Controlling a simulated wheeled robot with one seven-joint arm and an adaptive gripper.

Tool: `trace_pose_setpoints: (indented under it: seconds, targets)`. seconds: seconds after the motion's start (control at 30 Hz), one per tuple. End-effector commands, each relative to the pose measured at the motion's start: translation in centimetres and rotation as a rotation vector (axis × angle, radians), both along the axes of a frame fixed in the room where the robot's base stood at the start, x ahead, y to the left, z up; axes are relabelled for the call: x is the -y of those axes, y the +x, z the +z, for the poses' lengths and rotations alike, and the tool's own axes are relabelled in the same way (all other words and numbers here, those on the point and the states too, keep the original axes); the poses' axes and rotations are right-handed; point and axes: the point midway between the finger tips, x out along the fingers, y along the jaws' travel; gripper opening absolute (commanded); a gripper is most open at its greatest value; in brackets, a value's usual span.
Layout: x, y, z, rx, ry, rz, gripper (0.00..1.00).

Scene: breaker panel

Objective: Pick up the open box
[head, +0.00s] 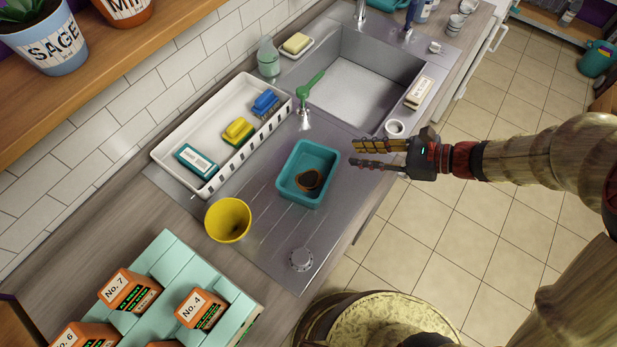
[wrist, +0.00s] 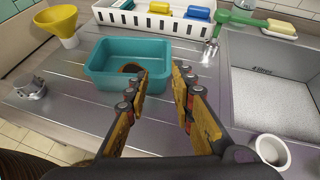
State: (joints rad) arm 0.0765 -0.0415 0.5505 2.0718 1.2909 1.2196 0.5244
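The open box is a teal rectangular tub (head: 312,158) with no lid, standing upright on the steel drainboard. A dark brown, rounded item with an orange-brown edge (head: 309,180) lies inside it. In the wrist view the box (wrist: 105,82) is left of centre, just beyond the fingers, with its inside partly hidden by its near wall. My gripper (head: 354,154) is open and empty, to the right of the box and apart from it. Its two fingers (wrist: 160,80) point toward the box side in the wrist view.
A white cup (head: 395,127) is near my gripper.

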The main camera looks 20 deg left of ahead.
Motion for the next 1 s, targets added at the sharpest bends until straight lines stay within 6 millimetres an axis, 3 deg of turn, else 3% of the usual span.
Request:
trace_pose_setpoints:
  seconds: [0.2, 0.5, 0.77, 1.0]
  targets:
    - [-1.1, 1.4, -1.5, -0.070, 0.056, -0.065, 0.24]
    - [-5.5, 1.6, -3.4, -0.070, 0.056, -0.064, 0.24]
    - [-7.1, 1.7, -4.0, -0.068, 0.055, -0.065, 0.24]
    - [-10.3, 1.6, -5.4, -0.069, 0.055, -0.064, 0.24]
